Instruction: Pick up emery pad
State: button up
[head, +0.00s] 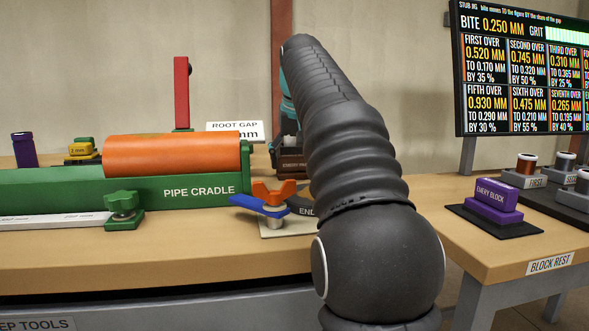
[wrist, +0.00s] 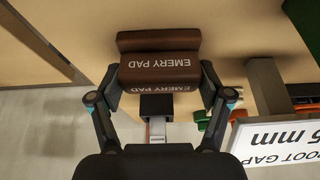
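The emery pad (wrist: 160,68) is a dark brown block with a white label, seen upside down at the top middle of the wrist view. My gripper (wrist: 160,83) is around it, one black finger at each side, with little or no gap. I cannot tell whether the fingers press on it. In the head view my dark arm hides most of my gripper; a teal part of it (head: 287,105) shows at the arm's left. The dark emery pad holder (head: 292,163) shows low behind the arm, partly hidden.
The green pipe cradle (head: 190,190) holds an orange pipe (head: 172,156) at left. A blue-and-orange clamp (head: 268,202) stands close to my arm. The root gap sign (wrist: 275,138) and its post are right of my gripper. A purple emery block (head: 492,198) sits at right.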

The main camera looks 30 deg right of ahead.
aim_at(295, 156)
notch_tip(295, 156, up, 5)
jog(key=p, duration=0.2)
jog(key=shift+w+f+p, duration=0.1)
jog(key=shift+f+p, duration=0.05)
jog(key=shift+p, duration=0.25)
jog(key=s+d+r+p, duration=0.3)
jog(key=s+d+r, duration=0.3)
jog(key=d, duration=0.4)
jog(key=shift+s+r, duration=0.15)
jog(key=shift+s, duration=0.05)
